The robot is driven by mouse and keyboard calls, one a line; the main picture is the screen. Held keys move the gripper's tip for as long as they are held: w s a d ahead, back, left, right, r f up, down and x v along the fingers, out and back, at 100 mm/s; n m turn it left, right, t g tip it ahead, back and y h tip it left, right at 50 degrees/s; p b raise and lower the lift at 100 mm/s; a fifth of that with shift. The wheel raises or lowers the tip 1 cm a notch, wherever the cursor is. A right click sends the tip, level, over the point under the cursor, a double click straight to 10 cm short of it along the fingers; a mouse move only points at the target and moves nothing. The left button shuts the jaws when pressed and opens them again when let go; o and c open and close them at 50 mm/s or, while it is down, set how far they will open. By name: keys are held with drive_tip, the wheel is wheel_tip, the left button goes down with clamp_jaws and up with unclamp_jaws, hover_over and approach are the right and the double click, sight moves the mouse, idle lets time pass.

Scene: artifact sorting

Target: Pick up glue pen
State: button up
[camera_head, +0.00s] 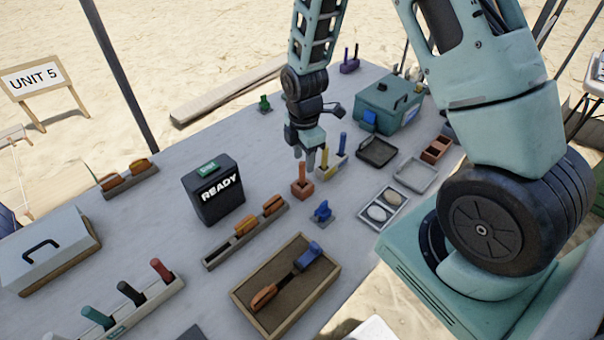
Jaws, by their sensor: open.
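My gripper (311,157) points down over the table, its open fingers just above and beside a row of small pen holders. An orange pen (302,171) stands upright in a reddish holder (302,189) just below and left of the fingers. A yellow pen (325,156) stands close on the right in a pale holder, with a blue pen (343,140) behind it. No label shows which of these is the glue pen. The gap between the fingers and the orange pen is hard to judge.
A dark READY box (214,195) stands left of the gripper. A wooden tray (245,307) with tools lies in front, near a small blue object (322,210) and a tray with two pale ovals (364,222). A teal toolbox (390,103) stands behind right.

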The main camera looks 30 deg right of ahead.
sight(302, 180)
drive_tip(key=shift+w+f+p, duration=0.2)
drive_tip(key=shift+f+p, duration=0.2)
drive_tip(key=shift+f, duration=1.25)
drive_tip(key=shift+w+f+p, duration=0.15)
drive_tip(key=shift+f+p, duration=0.2)
drive_tip(key=shift+f, duration=1.3)
clamp_jaws()
